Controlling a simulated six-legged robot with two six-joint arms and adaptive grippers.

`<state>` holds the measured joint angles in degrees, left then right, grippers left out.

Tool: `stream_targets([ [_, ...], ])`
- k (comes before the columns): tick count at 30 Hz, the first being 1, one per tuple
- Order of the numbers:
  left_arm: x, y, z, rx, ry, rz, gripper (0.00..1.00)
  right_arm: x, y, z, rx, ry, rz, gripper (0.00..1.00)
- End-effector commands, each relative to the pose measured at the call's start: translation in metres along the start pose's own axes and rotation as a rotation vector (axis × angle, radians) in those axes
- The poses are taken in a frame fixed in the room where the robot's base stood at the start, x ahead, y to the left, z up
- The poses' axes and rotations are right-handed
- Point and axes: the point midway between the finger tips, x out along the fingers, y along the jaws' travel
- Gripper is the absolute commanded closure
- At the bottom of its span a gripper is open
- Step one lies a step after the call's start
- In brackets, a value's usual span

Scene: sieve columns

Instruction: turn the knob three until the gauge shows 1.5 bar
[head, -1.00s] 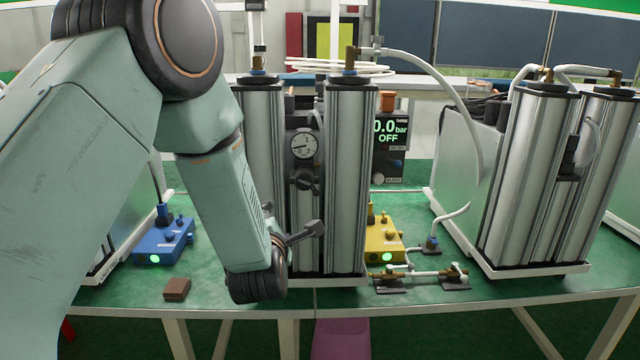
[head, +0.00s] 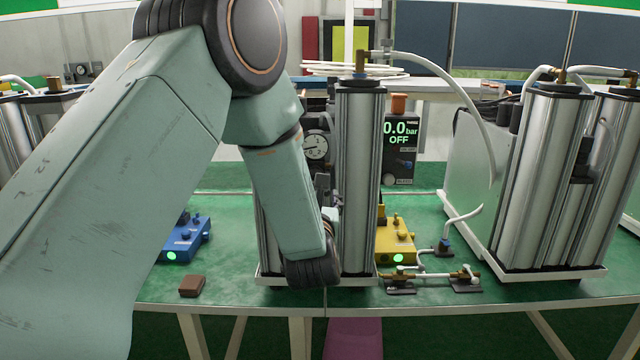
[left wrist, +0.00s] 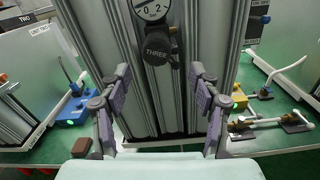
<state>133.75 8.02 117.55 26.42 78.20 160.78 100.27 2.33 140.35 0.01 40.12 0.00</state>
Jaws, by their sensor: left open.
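Knob three (left wrist: 157,48) is a dark knob labelled THREE, mounted between two silver columns in the left wrist view. The round white gauge (left wrist: 152,8) sits just above it, partly cut off by the top edge; it also shows in the head view (head: 315,147). The gauge needle is too small to read. My left gripper (left wrist: 158,100) is open and empty, its two fingers apart below the knob and in front of the columns. In the head view my left arm hides the knob and most of the left column. My right gripper is not in view.
A blue box (head: 186,243) and a small brown block (head: 193,286) are on the green table to the left. A yellow box (head: 396,245) and brass-ended tubing (head: 437,275) are right of the columns. A black display (head: 400,140) reads 0.0 bar OFF.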

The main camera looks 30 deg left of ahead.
Motion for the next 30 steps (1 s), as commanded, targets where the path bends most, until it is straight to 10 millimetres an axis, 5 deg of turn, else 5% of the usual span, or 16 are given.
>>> stream_targets([
  [18,0.070,-0.003,0.000,-0.009,0.002,-0.003,0.37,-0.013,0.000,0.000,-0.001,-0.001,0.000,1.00],
  [30,0.076,-0.003,0.000,-0.006,0.001,-0.005,0.37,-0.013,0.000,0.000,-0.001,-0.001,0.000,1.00],
])
